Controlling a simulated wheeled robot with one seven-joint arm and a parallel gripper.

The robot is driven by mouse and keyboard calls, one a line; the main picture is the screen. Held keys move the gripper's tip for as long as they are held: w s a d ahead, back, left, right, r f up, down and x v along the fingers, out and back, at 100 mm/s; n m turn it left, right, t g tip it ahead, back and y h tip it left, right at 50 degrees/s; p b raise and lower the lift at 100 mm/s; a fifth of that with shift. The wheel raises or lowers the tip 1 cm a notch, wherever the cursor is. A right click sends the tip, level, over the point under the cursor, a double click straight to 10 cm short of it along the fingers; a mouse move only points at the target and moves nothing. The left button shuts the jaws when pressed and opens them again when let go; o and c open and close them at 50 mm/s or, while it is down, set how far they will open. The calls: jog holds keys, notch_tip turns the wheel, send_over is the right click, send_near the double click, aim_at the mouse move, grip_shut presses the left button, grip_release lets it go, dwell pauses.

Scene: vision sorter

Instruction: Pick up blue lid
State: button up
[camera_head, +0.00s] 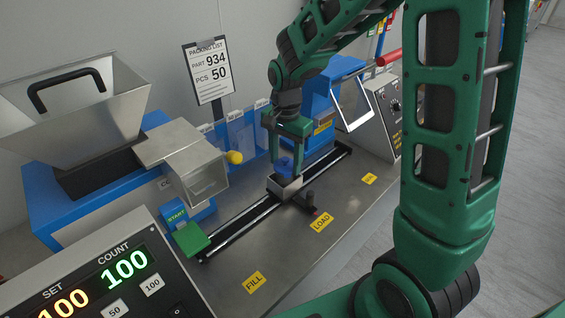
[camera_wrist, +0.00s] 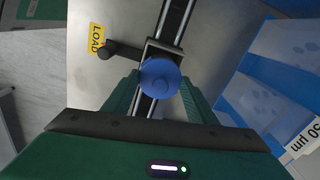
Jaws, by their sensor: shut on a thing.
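In the head view the blue lid (camera_head: 285,165) is small and partly hidden by my gripper (camera_head: 284,162). My gripper points down and is shut on the lid, just over a grey square holder (camera_head: 287,187) on the rail. I cannot tell whether the lid touches the holder. The gripper also shows in the wrist view (camera_wrist: 160,95).
The rail (camera_head: 240,226) crosses the metal bench, with a black handle (camera_head: 309,200) beside the holder. Yellow LOAD (camera_head: 322,222) and FILL (camera_head: 254,282) labels lie in front. Blue bins (camera_head: 240,135) stand behind. A hopper machine (camera_head: 80,100) stands at left.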

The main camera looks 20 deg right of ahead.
jog(key=r, duration=0.2)
jog(key=a+r, duration=0.1)
jog(key=r, duration=0.1)
jog(key=shift+s+r, duration=0.2)
jog(key=shift+r, duration=0.05)
jog(key=s+a+r, duration=0.5)
jog(key=a+r, duration=0.1)
jog(key=a, duration=0.2)
jog(key=m, duration=0.5)
send_over(283, 160)
jog(key=f, duration=0.3)
jog(key=shift+w+d, duration=0.15)
jog(key=shift+d, duration=0.2)
jog(key=shift+f, duration=3.05)
jog(key=shift+f, duration=0.15)
jog(key=o, duration=1.6)
jog(key=shift+o, duration=0.2)
